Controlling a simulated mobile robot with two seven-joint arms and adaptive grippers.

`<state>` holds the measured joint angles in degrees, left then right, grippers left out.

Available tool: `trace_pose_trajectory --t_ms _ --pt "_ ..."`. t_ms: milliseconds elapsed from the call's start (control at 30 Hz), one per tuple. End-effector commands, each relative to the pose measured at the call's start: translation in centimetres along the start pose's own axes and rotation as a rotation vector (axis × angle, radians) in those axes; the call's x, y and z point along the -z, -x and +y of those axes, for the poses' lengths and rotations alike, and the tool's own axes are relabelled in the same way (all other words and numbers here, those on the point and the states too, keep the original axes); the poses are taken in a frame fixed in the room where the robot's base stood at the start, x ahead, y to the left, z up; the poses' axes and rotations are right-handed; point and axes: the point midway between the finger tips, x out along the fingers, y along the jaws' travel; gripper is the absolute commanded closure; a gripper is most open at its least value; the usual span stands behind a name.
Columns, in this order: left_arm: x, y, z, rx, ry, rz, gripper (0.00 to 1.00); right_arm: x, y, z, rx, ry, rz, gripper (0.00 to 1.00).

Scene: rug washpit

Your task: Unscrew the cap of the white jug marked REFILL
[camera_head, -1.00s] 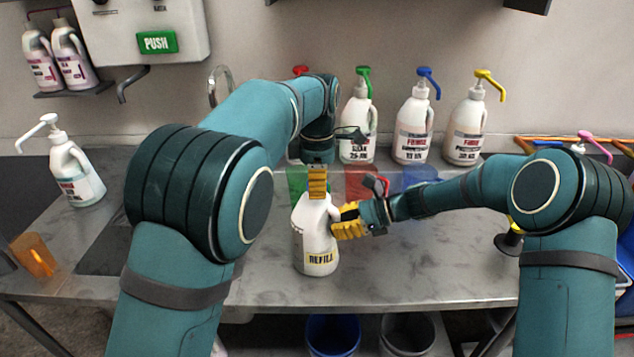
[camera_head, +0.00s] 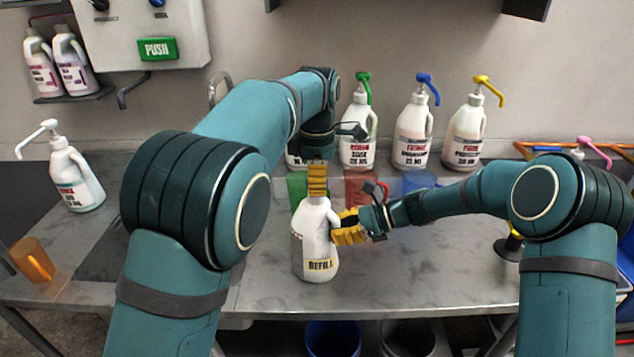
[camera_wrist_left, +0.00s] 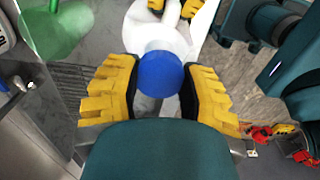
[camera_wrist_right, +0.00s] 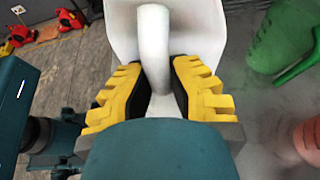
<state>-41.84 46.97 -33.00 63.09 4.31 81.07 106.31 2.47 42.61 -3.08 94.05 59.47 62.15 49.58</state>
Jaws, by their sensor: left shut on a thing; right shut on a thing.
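The white jug marked REFILL (camera_head: 317,240) stands upright near the front edge of the metal table. My left gripper (camera_head: 317,180) comes down over its top and is shut on the blue cap (camera_wrist_left: 160,73), which sits between the yellow fingers in the left wrist view. The fingers hide the cap in the head view, and I cannot tell whether it still touches the neck. My right gripper (camera_head: 347,228) is shut on the jug's handle (camera_wrist_right: 154,50) from the right side.
Pump bottles with green (camera_head: 359,135), blue (camera_head: 412,135) and yellow (camera_head: 466,136) tops stand along the wall. A white-pump bottle (camera_head: 76,180) and an orange cup (camera_head: 32,260) are at left.

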Motion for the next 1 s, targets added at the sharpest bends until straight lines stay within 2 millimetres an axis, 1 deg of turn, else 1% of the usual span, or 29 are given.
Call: trace_pose_trajectory --t_ms 267,500,600,700,867,900,967,1000 --pt "0.0 0.2 0.0 0.000 0.000 0.000 1.00 0.1 0.0 0.0 -0.001 -0.002 0.001 1.00" --pt "0.0 2.8 0.1 -0.001 0.000 0.000 1.00 0.1 0.0 0.0 -0.001 -0.001 0.001 1.00" --pt "0.0 3.6 0.0 0.000 0.001 0.000 1.00 0.1 0.0 0.0 -0.001 -0.002 0.001 1.00" --pt "0.0 4.0 0.0 0.000 0.001 0.000 1.00 0.1 0.0 0.0 -0.001 -0.001 0.001 1.00" --pt "0.0 4.0 0.0 0.000 0.000 0.000 1.00 0.1 0.0 0.0 -0.001 -0.001 0.001 1.00" --pt "0.0 4.0 0.0 0.000 0.000 0.000 1.00 0.1 0.0 0.0 -0.001 -0.001 0.001 0.77" --pt "0.0 4.0 0.0 0.000 0.000 0.000 1.00 0.1 0.0 0.0 -0.001 -0.001 0.001 0.56" --pt "0.0 4.0 0.0 0.000 0.000 0.000 1.00 0.1 0.0 0.0 -0.001 -0.001 0.001 0.56"
